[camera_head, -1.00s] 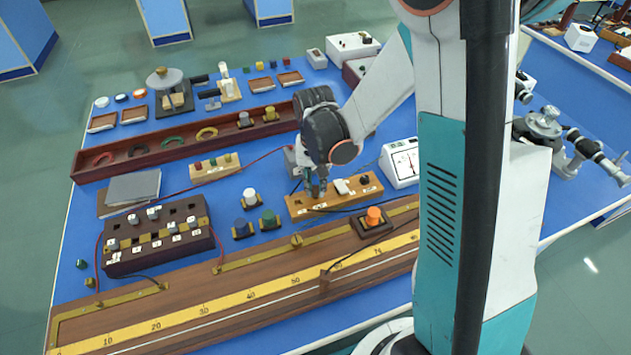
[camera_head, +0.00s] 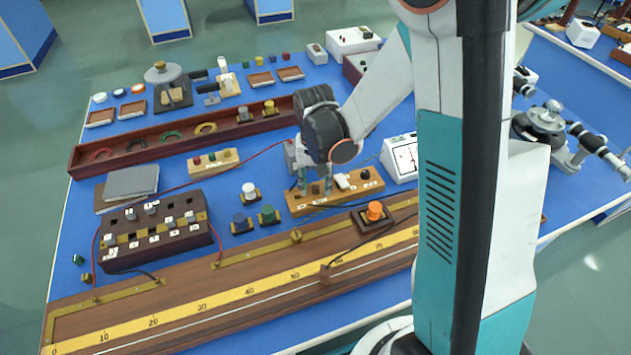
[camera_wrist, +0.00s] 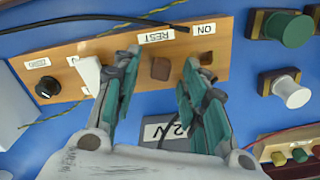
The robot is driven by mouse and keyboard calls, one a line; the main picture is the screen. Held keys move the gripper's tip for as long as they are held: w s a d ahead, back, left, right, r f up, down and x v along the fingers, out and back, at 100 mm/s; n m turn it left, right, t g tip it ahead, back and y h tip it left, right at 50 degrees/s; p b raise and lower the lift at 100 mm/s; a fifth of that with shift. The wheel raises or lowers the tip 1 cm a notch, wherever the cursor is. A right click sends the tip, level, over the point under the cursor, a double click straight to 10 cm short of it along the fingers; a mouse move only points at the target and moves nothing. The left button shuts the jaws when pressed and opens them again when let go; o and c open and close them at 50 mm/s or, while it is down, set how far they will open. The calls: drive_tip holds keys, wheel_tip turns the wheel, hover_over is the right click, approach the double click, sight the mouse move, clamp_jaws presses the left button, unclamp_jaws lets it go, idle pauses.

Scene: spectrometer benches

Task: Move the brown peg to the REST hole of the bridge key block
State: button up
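The bridge key block (camera_head: 350,190) is a long light-wood block with ON and REST labels, a white switch and a black knob. It also shows in the wrist view (camera_wrist: 60,66). The brown peg (camera_wrist: 160,69) appears as a small dark brown square beside the REST label, between my fingers and touching neither. How deep it sits is hard to tell. My gripper (camera_wrist: 158,85) is open and low over the block. It also shows in the head view (camera_head: 315,184).
A grey box marked V (camera_wrist: 165,130) stands close behind the fingers. A dark cable (camera_wrist: 85,20) runs along the block's edge. Green (camera_head: 268,214), white and blue knobs stand left of the block, and an orange knob (camera_head: 375,210) stands in front.

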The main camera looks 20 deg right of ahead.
drive_tip(key=shift+r, duration=0.1)
wheel_tip(320, 180, up, 12)
idle(0.5)
idle(0.4)
drive_tip(key=s+r+n+t, duration=0.2)
drive_tip(key=s+r+t, duration=0.1)
drive_tip(key=s, duration=0.4)
drive_tip(key=s+r+n+t, duration=0.2)
drive_tip(key=s+r+t, duration=0.2)
drive_tip(key=s+r, duration=0.2)
drive_tip(key=shift+s+n, duration=0.3)
drive_tip(key=shift+s, duration=0.9)
